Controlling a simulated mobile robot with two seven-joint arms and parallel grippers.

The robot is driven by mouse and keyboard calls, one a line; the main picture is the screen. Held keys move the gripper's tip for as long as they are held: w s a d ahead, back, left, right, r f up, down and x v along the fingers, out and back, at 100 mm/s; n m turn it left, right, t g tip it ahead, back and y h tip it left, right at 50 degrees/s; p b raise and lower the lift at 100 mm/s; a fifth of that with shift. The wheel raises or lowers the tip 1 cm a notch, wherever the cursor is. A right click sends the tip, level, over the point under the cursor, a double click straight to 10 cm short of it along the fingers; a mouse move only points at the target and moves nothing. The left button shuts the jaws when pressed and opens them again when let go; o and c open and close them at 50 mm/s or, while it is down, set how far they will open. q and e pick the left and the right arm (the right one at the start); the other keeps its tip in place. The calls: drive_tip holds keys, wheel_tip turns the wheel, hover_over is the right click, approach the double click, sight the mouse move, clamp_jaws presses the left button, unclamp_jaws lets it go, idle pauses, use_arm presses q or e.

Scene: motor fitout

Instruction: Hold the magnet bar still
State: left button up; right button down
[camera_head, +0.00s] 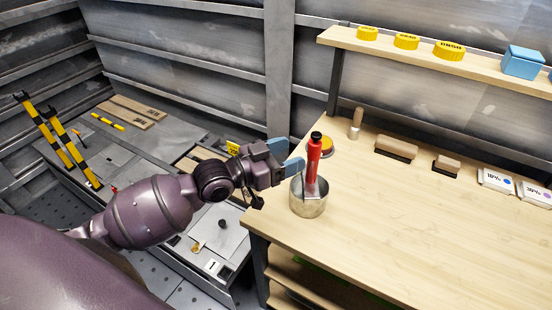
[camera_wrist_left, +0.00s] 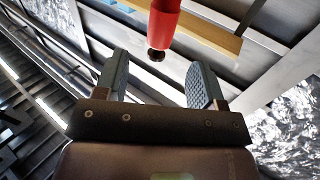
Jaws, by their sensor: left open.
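A red bar with a black top, which looks like the magnet bar (camera_head: 314,155), stands nearly upright in a metal cup (camera_head: 309,204) on the wooden bench. The cup hides its lower end. My left gripper (camera_head: 293,157) is open just left of the bar, with its blue fingers pointing towards it. In the left wrist view the red bar with its dark end (camera_wrist_left: 163,22) shows beyond the open fingers of my left gripper (camera_wrist_left: 160,70), in line with the gap between them. My right gripper is not in view.
A yellow-topped round tin (camera_head: 326,146) sits right behind the bar. Brushes (camera_head: 396,149) and white boxes (camera_head: 497,181) lie along the back of the bench (camera_head: 420,225). A shelf (camera_head: 480,68) holds yellow tins and a blue box (camera_head: 522,62). The bench front is clear.

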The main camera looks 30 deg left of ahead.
sight(309, 148)
use_arm(q)
drive_tip(key=x, duration=0.7)
drive_tip(key=shift+w+d+f, duration=0.1)
drive_tip(key=shift+w, duration=0.05)
clamp_jaws()
drive_tip(key=c, duration=0.7)
unclamp_jaws()
drive_tip(key=c, duration=0.4)
idle(0.4)
